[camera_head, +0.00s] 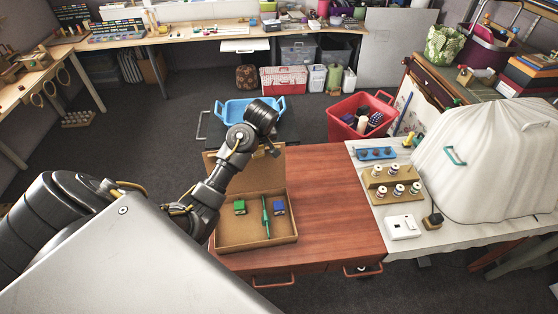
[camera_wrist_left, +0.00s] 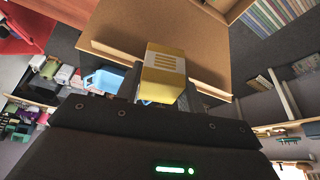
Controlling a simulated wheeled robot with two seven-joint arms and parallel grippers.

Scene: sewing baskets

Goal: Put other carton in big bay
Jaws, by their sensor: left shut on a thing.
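An open cardboard box (camera_head: 232,234) lies on the reddish wooden table. In it are a green carton (camera_head: 239,207) at left, a blue carton (camera_head: 279,208) at right, and a slim green tool-like thing (camera_head: 265,216) between them. My left gripper (camera_wrist_left: 162,94) is shut on a yellow carton (camera_wrist_left: 163,62) with a pale lined label. In the head view this gripper (camera_head: 272,150) is over the back part of the box, and the yellow carton is hidden. Brown cardboard (camera_wrist_left: 180,28) shows beyond it in the wrist view. My right gripper is not in view.
The table (camera_head: 335,205) is bare right of the box. Further right are a wooden spool stand (camera_head: 392,183), a blue spool tray (camera_head: 376,154) and a covered machine (camera_head: 490,160). A blue basket (camera_head: 233,112) and a red crate (camera_head: 343,127) stand behind.

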